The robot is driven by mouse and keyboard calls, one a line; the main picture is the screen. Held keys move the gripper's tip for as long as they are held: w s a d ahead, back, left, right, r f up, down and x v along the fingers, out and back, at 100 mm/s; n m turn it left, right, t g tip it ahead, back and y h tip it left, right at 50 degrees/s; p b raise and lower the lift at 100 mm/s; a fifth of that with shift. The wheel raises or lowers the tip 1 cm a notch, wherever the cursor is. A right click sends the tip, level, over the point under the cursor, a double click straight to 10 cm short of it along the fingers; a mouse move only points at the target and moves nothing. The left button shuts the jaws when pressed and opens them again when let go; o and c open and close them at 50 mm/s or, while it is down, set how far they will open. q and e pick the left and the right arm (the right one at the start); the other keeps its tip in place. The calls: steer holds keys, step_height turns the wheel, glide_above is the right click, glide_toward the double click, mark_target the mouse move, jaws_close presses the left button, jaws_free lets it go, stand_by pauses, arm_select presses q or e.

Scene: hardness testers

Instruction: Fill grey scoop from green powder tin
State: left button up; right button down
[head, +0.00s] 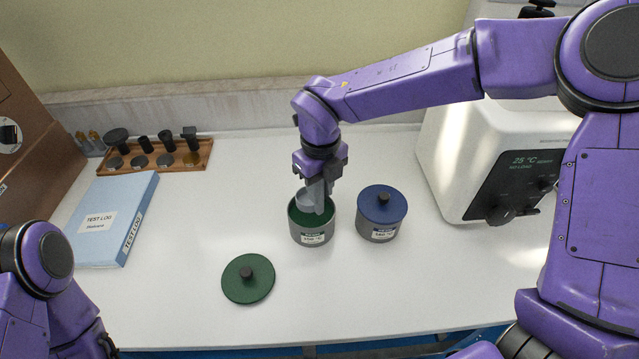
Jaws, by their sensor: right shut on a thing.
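The green powder tin (312,233) stands open in the middle of the table, with green powder (300,214) showing inside. Its green lid (248,279) lies on the table in front and to the left. My right gripper (318,183) points down over the tin and is shut on the grey scoop (309,201). The scoop is at the tin's mouth; its lower end overlaps the opening, and I cannot tell how deep it sits or whether it holds powder. My left arm shows at the lower left, with only a dark part of its gripper (106,344) at the edge.
A tin with a blue lid (382,212) stands close to the right of the open tin. A white tester (495,160) stands further right. A blue test log binder (113,222) and a wooden tray (160,157) of tools are at the left. The front middle table is mostly clear.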

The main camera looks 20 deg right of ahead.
mark_target(320, 213)
steer(key=f+b, duration=0.2)
steer(key=f, duration=0.2)
steer(key=shift+w+b, duration=0.2)
steer(key=shift+b, duration=0.2)
steer(key=shift+f+b, duration=1.55)
steer(key=shift+f, duration=0.95)
steer(key=shift+r, duration=0.1)
step_height(320, 213, up, 11)
steer(key=p, duration=1)
steer(key=shift+r+p, duration=0.2)
steer(key=shift+p, duration=0.1)
